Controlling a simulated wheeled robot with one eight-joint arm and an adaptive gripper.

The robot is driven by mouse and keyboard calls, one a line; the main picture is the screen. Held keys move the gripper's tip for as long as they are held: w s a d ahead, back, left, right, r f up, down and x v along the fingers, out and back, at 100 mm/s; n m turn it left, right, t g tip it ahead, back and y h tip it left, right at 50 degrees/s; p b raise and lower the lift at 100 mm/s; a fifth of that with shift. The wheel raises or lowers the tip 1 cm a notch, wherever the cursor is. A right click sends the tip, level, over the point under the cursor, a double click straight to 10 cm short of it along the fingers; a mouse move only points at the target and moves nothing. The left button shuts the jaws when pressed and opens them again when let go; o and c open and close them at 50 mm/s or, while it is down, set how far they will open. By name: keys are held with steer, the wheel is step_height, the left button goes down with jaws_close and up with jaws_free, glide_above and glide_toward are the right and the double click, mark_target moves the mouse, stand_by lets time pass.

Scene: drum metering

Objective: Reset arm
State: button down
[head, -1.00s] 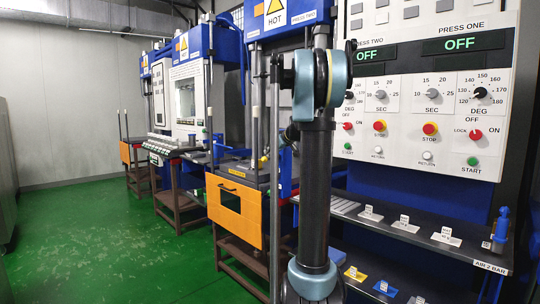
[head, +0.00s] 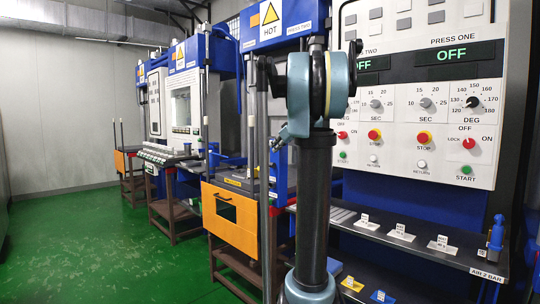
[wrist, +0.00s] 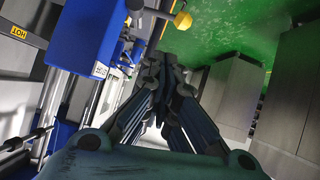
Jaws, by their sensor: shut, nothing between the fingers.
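My gripper (wrist: 160,68) shows in the wrist view. Its dark fingers come together at the tips, shut with nothing between them. It is held in the air, with the green floor (wrist: 215,35) beyond it and a blue press housing to its left. In the head view my arm stands upright in front of the presses, and the gripper itself cannot be made out there.
The control panel (head: 420,110) shows OFF on its displays. Below it runs a dark shelf (head: 455,258) with small labelled cards. A press with an orange front panel (head: 230,218) stands left of my arm. Grey cabinets (wrist: 215,97) stand right in the wrist view. The green floor at left is clear.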

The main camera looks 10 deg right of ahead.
steer(key=s+a+f+m+g+h, duration=0.1)
steer(key=s+a+f, duration=0.3)
steer(key=s, duration=0.5)
steer(key=s+a+f+m+g, duration=0.1)
steer(key=s+a+f+g, duration=0.1)
steer(key=s+f, duration=0.55)
steer(key=s+a+f+m+g+h, duration=0.1)
steer(key=s+a+f, duration=0.1)
steer(key=s+f, duration=0.5)
steer(key=s+d+f+m+g+h, duration=0.1)
steer(key=s+f+m, duration=0.1)
steer(key=s+f, duration=0.7)
steer(key=s+d+f+m+g+h, duration=0.1)
steer(key=s+f+m+g+h, duration=0.1)
steer(key=s+f, duration=0.7)
steer(key=s, duration=0.6)
steer(key=shift+d+f+g, duration=0.15)
steer(key=shift+d+g, duration=0.1)
steer(key=shift+g, duration=0.05)
steer(key=shift+w, duration=0.1)
steer(key=shift+w+f, duration=0.2)
steer(key=shift+w, duration=0.2)
